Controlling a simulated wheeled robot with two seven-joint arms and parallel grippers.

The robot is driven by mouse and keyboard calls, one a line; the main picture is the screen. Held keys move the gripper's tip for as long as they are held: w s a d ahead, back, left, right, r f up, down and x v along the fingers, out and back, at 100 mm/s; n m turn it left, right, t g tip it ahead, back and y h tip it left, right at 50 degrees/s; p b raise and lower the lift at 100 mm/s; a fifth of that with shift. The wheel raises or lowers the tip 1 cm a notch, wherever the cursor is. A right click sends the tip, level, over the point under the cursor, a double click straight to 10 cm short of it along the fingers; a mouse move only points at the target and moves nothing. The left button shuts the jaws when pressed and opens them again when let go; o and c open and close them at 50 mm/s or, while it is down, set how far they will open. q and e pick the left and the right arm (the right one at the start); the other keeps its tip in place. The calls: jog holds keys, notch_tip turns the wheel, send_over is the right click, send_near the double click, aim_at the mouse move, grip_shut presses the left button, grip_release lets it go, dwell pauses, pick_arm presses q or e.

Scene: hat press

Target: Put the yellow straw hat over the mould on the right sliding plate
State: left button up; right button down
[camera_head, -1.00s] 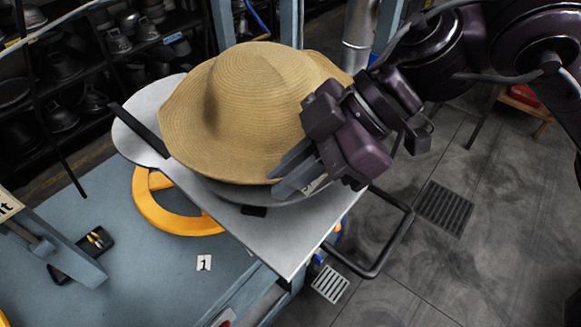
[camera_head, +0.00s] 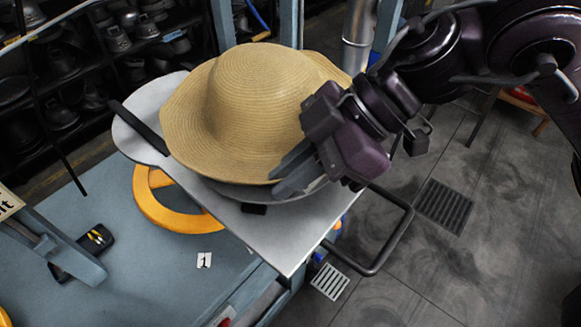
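The yellow straw hat (camera_head: 256,95) sits crown up over the right sliding plate (camera_head: 284,240), with its brim spread wide. The mould itself is hidden under the hat; only a dark grey rounded base (camera_head: 245,190) shows below the front brim. I cannot tell how closely the hat fits the mould. My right gripper (camera_head: 285,172) is at the front right edge of the brim, with its two grey fingers close to the brim edge. Whether they are shut on the brim or slightly apart is not clear. My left gripper is not in view.
A yellow ring handle (camera_head: 160,209) lies beside the plate on the blue bench top (camera_head: 150,285). A dark bar handle (camera_head: 385,250) juts out right of the plate. Shelves of dark moulds (camera_head: 60,75) stand behind.

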jog(key=c, duration=1.4)
grip_release()
jog(key=shift+c, duration=0.2)
jog(key=shift+d, duration=0.1)
jog(key=shift+w+d+r, duration=0.1)
jog(key=shift+d+r, duration=0.1)
jog(key=shift+r, duration=0.05)
jog(key=b+v, duration=0.1)
jog(key=v, duration=0.6)
jog(key=shift+r, duration=0.1)
